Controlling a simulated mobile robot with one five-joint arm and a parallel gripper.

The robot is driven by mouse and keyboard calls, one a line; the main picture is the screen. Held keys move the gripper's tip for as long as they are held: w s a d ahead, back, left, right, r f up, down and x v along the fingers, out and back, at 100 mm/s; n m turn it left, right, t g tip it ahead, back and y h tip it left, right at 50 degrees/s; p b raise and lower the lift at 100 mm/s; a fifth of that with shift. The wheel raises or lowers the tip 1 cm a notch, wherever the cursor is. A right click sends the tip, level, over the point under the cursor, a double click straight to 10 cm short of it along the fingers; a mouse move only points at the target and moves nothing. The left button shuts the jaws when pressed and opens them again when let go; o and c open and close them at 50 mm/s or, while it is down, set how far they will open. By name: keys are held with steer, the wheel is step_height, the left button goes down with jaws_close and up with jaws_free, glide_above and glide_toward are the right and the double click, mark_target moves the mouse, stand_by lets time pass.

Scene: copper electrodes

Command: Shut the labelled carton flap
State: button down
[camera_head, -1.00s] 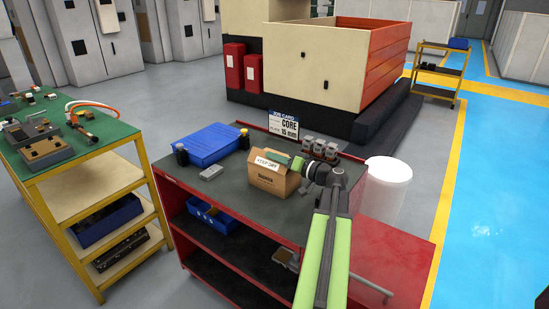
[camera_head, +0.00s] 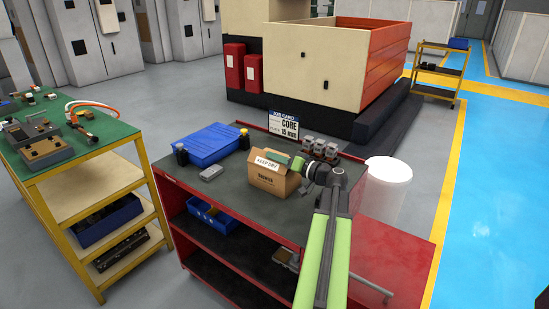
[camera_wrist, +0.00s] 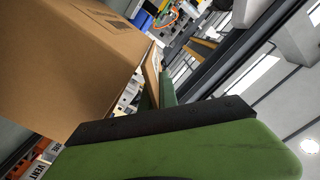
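The brown carton (camera_head: 268,181) stands on the dark top of the red cart. Its flap (camera_head: 267,163) carries a white "KEEP DRY" label and is raised and tilted, not lying flat. My gripper (camera_head: 298,163) is at the carton's upper right, with a green finger close to the flap. In the wrist view the carton (camera_wrist: 85,65) fills the left side. The flap (camera_wrist: 152,76) shows there nearly edge-on, close beside a green finger. A large green finger of my gripper (camera_wrist: 165,125) fills the foreground. Its grip gap is hidden, and contact with the flap is unclear.
A blue case (camera_head: 210,144) and a small grey block (camera_head: 211,173) lie left of the carton. A job card (camera_head: 284,124) and several grey metal parts (camera_head: 320,147) stand behind it. A white bin (camera_head: 386,185) stands right of the cart. The cart top's front left is clear.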

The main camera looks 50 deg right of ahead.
stand_by(0.4)
steer(key=m, duration=0.2)
steer(key=d+f+m+b, duration=0.1)
steer(key=m, duration=0.1)
steer(key=shift+d+f, duration=0.15)
steer(key=shift+f, duration=0.05)
steer(key=c, duration=2)
jaws_free()
steer(key=shift+o, duration=0.2)
steer(key=s, duration=0.5)
steer(key=s+d, duration=0.1)
steer(key=s, duration=1.1)
steer(key=shift+s+d, duration=0.1)
steer(key=shift+d, duration=0.25)
